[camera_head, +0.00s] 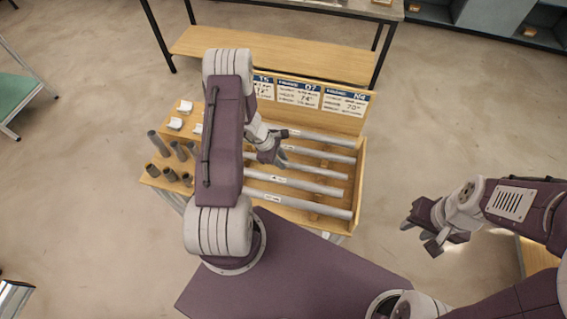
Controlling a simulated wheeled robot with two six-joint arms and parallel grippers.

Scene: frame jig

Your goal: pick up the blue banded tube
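Several long grey tubes lie side by side in a wooden rack, including a near tube (320,209), one behind it (315,187) and a far tube (330,139). I cannot make out a blue band on any of them; their left parts are partly hidden by my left arm and gripper. My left gripper (277,157) is over the left part of the tubes, among the middle ones. Whether its fingers are open, or touch a tube, is unclear. My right gripper (420,238) is open and empty, over the floor right of the rack.
Short grey tube pieces (158,144) stand upright on the wooden rack (358,190) at its left. White-and-blue label cards (299,93) are on its back board. A wooden-shelved table (290,55) stands behind. A green-topped stand (14,95) is far left.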

